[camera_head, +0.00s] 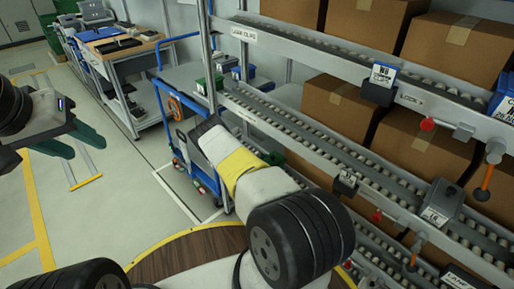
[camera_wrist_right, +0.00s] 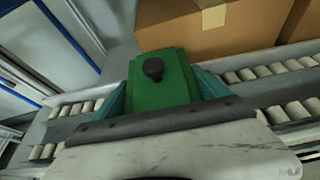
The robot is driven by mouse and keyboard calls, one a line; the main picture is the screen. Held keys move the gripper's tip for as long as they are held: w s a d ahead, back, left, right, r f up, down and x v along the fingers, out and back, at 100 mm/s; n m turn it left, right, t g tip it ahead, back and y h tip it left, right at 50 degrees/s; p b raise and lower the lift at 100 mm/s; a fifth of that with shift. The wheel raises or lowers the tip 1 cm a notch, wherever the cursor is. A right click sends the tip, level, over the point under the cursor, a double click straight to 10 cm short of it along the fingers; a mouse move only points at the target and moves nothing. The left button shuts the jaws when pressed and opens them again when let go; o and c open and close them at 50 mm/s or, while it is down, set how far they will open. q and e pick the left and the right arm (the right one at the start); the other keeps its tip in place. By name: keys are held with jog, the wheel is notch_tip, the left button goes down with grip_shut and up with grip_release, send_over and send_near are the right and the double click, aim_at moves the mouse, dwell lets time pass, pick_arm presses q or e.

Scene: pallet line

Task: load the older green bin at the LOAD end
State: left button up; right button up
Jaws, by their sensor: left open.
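A green bin (camera_wrist_right: 163,85) with a black knob fills the space between the teal fingers of my right gripper (camera_wrist_right: 162,90) in the right wrist view. The fingers press on both its sides, over a roller lane. In the head view my right arm hides most of this bin; a bit of dark green (camera_head: 274,157) shows beyond the wrist. No readable mark tells which green bin is older. My left gripper (camera_head: 78,140) is open and empty, above the floor at the left.
The roller rack (camera_head: 335,150) fills the right side, with cardboard boxes (camera_head: 345,105) on its lanes. One box (camera_wrist_right: 215,25) sits just beyond the held bin.

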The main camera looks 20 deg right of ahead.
jog(key=shift+o, duration=1.2)
jog(key=shift+a, duration=0.15)
jog(key=v, duration=0.7)
jog(key=shift+s+a+r, duration=0.1)
jog(key=shift+a+r, duration=0.15)
dwell(2.3)
